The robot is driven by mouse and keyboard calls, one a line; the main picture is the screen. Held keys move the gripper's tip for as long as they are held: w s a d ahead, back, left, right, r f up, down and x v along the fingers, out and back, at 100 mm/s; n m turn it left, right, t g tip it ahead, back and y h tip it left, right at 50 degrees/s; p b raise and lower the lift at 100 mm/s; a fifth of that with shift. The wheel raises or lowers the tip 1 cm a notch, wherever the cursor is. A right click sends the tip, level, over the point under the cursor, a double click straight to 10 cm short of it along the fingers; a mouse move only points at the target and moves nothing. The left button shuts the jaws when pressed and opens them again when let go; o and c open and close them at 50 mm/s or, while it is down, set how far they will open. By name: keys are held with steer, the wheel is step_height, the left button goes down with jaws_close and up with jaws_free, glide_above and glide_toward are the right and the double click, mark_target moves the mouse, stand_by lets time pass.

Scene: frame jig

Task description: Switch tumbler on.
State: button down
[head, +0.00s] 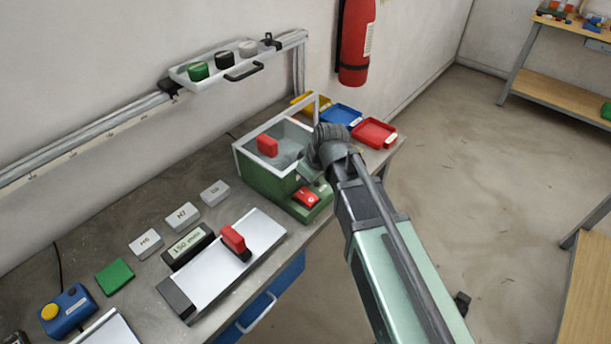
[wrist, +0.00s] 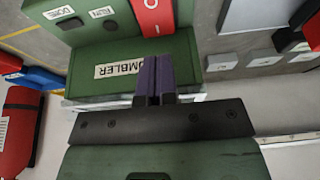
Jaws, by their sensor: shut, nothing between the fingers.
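The tumbler (head: 282,182) is a green box with an open, pale-rimmed top, standing near the bench's front edge. A red rocker switch (head: 307,197) sits on its low front part. In the wrist view the red switch (wrist: 152,14) with white marks shows at the top edge, partly cut off; I cannot tell which way it is tipped. In the head view my arm's end hides the fingertips.
A red block (head: 267,146) shows at the tumbler's open top. Yellow, blue and red trays (head: 374,133) lie behind it. A silver plate fixture (head: 225,265) with a red handle stands to the left. A shelf (head: 228,66) with several knobs hangs on the wall rail.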

mark_target(300, 190)
steer(key=p+v, duration=0.6)
steer(key=v, duration=0.2)
steer(key=shift+r, duration=0.2)
steer(key=b+x, duration=0.8)
steer(key=x, duration=0.1)
steer(key=b+x, duration=0.5)
steer(key=shift+w, duration=0.35)
